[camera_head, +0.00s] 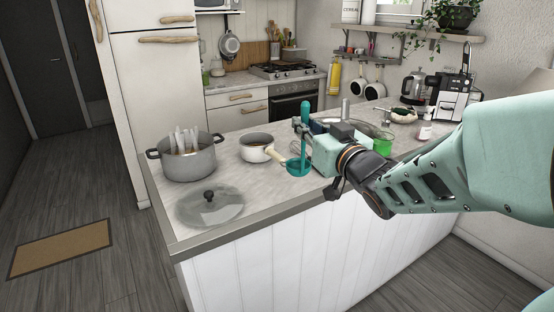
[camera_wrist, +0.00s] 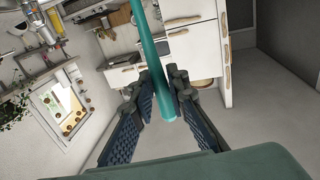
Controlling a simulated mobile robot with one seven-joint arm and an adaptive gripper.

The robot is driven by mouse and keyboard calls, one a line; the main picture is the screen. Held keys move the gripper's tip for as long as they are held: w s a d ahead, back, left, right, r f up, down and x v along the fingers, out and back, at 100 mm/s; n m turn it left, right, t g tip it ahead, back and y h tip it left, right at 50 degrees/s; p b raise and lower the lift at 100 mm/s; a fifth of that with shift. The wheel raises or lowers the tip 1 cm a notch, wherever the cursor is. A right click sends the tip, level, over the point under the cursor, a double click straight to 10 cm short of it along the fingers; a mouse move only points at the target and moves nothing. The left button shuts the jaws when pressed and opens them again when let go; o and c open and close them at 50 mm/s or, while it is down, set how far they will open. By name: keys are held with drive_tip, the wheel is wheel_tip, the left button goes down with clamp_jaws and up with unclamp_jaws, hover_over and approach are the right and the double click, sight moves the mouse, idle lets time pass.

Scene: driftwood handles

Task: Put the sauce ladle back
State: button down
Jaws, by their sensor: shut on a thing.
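The teal sauce ladle (camera_head: 300,167) hangs upright in the head view with its bowl low, just above or in front of the island counter. Its teal handle (camera_wrist: 151,50) passes between my fingers in the wrist view. My gripper (camera_head: 303,127) is shut on the handle; its dark padded fingers (camera_wrist: 162,100) lie on both sides of it. A small white saucepan (camera_head: 257,141) with brown contents stands on the island just left of the ladle. Its pale handle points toward the ladle bowl; I cannot tell whether they touch.
A large grey pot (camera_head: 188,164) holding pale upright items and a glass lid (camera_head: 210,207) occupy the island's left end. A green cup (camera_head: 382,144) and a coffee machine (camera_head: 452,96) stand to the right.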

drive_tip(key=w+a+f+b, duration=0.9)
drive_tip(key=a+f+b, duration=0.1)
drive_tip(key=f, duration=0.3)
drive_tip(key=shift+b, duration=0.35)
drive_tip(key=shift+a, duration=0.1)
drive_tip(key=shift+f+b, duration=0.2)
drive_tip(key=shift+b, duration=0.1)
drive_tip(key=c, duration=1.9)
unclamp_jaws()
drive_tip(key=shift+r, duration=0.1)
drive_tip(key=shift+r+p, duration=0.15)
drive_tip(key=shift+p, duration=0.15)
drive_tip(key=shift+s, duration=0.1)
